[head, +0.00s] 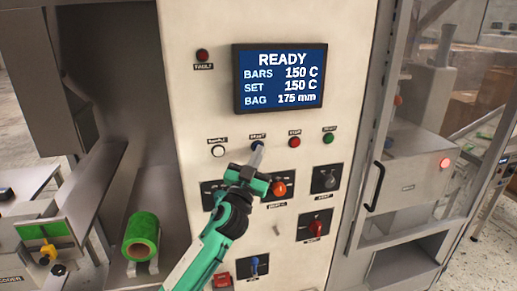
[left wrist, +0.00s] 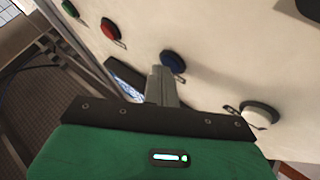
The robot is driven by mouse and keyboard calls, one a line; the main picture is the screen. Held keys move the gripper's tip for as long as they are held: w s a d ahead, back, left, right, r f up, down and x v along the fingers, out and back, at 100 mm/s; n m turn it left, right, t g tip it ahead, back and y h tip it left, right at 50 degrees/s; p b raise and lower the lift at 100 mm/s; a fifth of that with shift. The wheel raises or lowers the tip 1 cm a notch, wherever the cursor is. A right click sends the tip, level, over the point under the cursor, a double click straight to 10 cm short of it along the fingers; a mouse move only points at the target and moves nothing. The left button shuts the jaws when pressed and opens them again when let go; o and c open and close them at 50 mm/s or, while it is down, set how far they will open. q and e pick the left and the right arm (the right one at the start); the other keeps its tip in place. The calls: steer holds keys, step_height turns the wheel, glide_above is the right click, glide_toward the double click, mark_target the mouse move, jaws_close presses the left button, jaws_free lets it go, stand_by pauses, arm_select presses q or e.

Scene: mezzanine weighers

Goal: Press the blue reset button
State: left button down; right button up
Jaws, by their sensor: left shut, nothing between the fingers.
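The blue reset button (head: 257,144) sits in a row on the cream panel, between a white button and a red one. In the left wrist view the blue button (left wrist: 173,61) is round with a dark collar, just beyond the fingertips. My left gripper (head: 257,156) is shut and empty, its fingers pointing up at the blue button. In the left wrist view the shut fingers (left wrist: 160,82) end close below the button; I cannot tell whether they touch it. My right gripper is in neither view.
The white button (head: 218,151), red button (head: 295,142) and green button (head: 328,138) flank the blue one. A screen (head: 280,77) reading READY is above. An orange-red knob (head: 279,188) and black switch (head: 325,178) lie below. A door handle (head: 375,186) projects at right.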

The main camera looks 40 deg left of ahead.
arm_select(q)
steer(key=shift+s+d, duration=0.55)
steer(key=shift+d, duration=0.05)
stand_by(0.3)
steer(key=s+d, duration=0.3)
steer(key=shift+s+d, duration=0.1)
steer(key=shift+d, duration=0.3)
stand_by(0.7)
